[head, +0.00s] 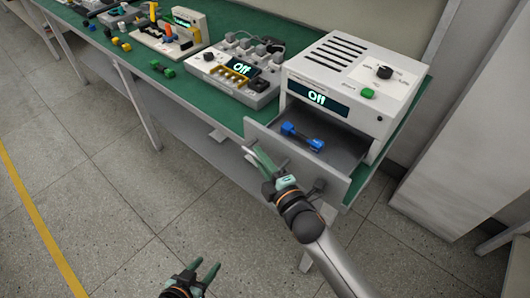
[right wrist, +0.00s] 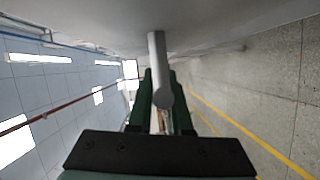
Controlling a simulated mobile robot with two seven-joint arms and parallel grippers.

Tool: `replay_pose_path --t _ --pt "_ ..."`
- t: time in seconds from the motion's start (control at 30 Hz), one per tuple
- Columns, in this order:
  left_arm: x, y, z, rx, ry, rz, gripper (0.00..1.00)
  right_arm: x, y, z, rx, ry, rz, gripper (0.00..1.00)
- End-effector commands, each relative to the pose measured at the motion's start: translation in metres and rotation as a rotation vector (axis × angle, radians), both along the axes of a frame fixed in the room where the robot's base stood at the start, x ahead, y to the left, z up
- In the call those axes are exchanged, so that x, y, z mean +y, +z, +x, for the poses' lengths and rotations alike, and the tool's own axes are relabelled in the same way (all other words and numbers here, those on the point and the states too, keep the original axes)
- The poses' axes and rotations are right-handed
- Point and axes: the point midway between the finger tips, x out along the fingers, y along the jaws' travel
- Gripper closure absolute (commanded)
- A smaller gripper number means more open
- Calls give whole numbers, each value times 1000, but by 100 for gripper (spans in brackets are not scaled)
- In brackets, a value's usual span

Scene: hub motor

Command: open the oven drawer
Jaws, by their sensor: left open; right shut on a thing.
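The oven (head: 340,85) is a white box with a display reading "Off", standing at the right end of the green bench. Its drawer (head: 345,190) is pulled out towards me, its grey inside showing. A blue part (head: 302,136) lies in the drawer. My right gripper (head: 264,162) is at the drawer's front, shut on the drawer handle. In the right wrist view the grey handle bar (right wrist: 158,70) sits between the green fingers (right wrist: 156,95). The gripper and arm hide part of the handle in the head view. My left gripper (head: 206,274) is open and empty above the floor.
The green bench (head: 195,92) carries a grey device (head: 240,68) with its own "Off" display left of the oven, and several other stations farther left. A white cabinet (head: 475,150) stands to the right. The tiled floor (head: 110,180) before the bench is clear.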

Motion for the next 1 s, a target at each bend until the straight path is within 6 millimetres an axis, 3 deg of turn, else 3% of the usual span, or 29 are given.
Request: replay_pose_path --t 0.37,0.4,0.63,1.0 --pt "-2 2 3 -5 0 -3 50 1 0 -1 0 0 0 100" --pt "-2 2 3 -5 0 -3 50 1 0 -1 0 0 0 80" --pt "-2 2 3 -5 -1 -3 50 1 0 -1 0 0 0 55" --pt "-2 3 3 -5 -1 -3 50 -3 0 -6 0 -1 -2 53"
